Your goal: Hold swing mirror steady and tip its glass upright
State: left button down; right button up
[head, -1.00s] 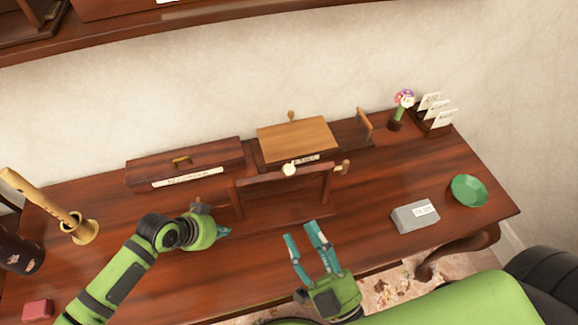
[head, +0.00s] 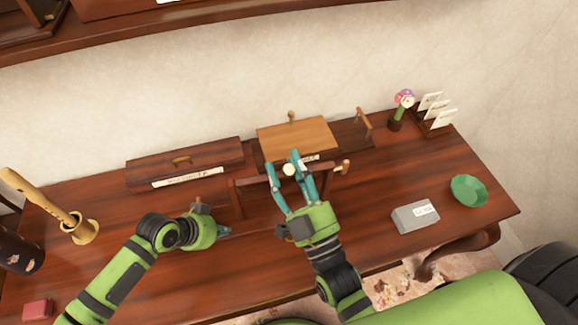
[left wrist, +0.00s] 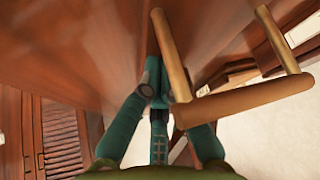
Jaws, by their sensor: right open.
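I take the dark wooden frame (head: 252,183) on the desk for the swing mirror. It has side posts, a pale round knob (head: 288,170) on its top bar and a wooden knob at its right. Its glass is not clearly visible. My right gripper (head: 282,164) is open, its fingers on both sides of the pale knob; contact is unclear. My left gripper (head: 227,231) is low beside the frame's left foot. In the left wrist view its fingers (left wrist: 160,92) lie near a light wooden bar (left wrist: 245,101), which partly hides them; their grip is unclear.
Behind the frame stands a light wooden panel (head: 296,135) with a label. A dark labelled box (head: 187,163) is left of it. A grey block (head: 415,217) and green bowl (head: 468,190) are right; a brass mortar (head: 82,230) is left. The desk's front middle is mostly clear.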

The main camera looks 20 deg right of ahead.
grip_shut()
jog(key=shift+w+r+m+g+h, duration=0.2)
jog(key=shift+w+g, duration=0.25)
jog(key=shift+w, duration=0.15)
jog(key=shift+w+r+m+g+h, duration=0.1)
jog(key=shift+w+r+g+h, duration=0.1)
jog(key=shift+w+g, duration=0.3)
jog(key=shift+w+d+r+g, duration=0.15)
jog(key=shift+w+g, duration=0.25)
jog(key=shift+w, duration=0.2)
jog(key=shift+w+a+r+g, duration=0.15)
jog(key=shift+w+g, duration=0.2)
jog(key=shift+w, duration=0.25)
jog(key=shift+w+d+f+m+g, duration=0.1)
jog(key=shift+w+m+g, duration=0.3)
jog(key=shift+w+g, duration=0.8)
grip_release()
